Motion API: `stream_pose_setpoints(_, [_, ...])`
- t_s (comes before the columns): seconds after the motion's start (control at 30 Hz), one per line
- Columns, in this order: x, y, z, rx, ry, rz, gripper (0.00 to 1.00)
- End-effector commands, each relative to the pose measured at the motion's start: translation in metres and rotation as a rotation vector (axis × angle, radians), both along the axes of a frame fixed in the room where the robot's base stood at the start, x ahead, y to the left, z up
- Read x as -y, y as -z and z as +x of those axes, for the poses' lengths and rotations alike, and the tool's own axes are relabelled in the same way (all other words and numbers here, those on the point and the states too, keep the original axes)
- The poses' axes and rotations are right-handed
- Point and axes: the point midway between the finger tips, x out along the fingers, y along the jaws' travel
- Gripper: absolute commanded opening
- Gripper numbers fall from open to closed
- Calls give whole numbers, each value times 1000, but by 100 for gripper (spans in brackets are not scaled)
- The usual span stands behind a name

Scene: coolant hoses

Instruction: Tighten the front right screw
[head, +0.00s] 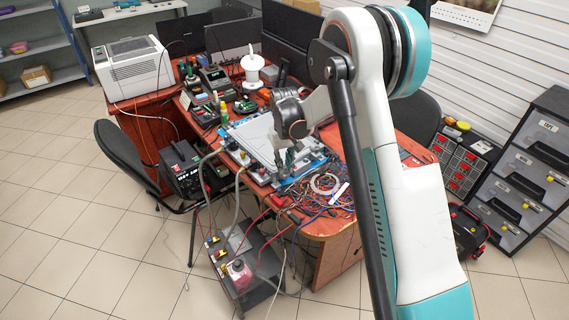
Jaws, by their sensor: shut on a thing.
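A pale grey plate (250,133) lies in a blue-edged fixture (305,169) on the red-brown desk. My gripper (284,170) points down at the near right part of this fixture. Its fingers are shut and low over the fixture's near right corner. The front right screw is hidden by the fingers, which appear to be shut on it. A small yellow-topped part (242,155) shows at the plate's near left edge.
Tangled wires and a cable coil (325,184) cover the desk's near right end. Monitors, a white spool stand (252,72) and small devices stand behind the plate. A cart with hoses (250,260) stands in front of the desk.

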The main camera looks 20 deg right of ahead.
Motion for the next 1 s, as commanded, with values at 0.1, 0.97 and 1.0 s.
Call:
stream_pose_setpoints(0.1, [0,0,0,1,110,0,0])
stream_pose_setpoints(0.97, [-2,0,1,1,835,0,0])
stream_pose_setpoints(1.0, [-2,0,1,1,854,0,0])
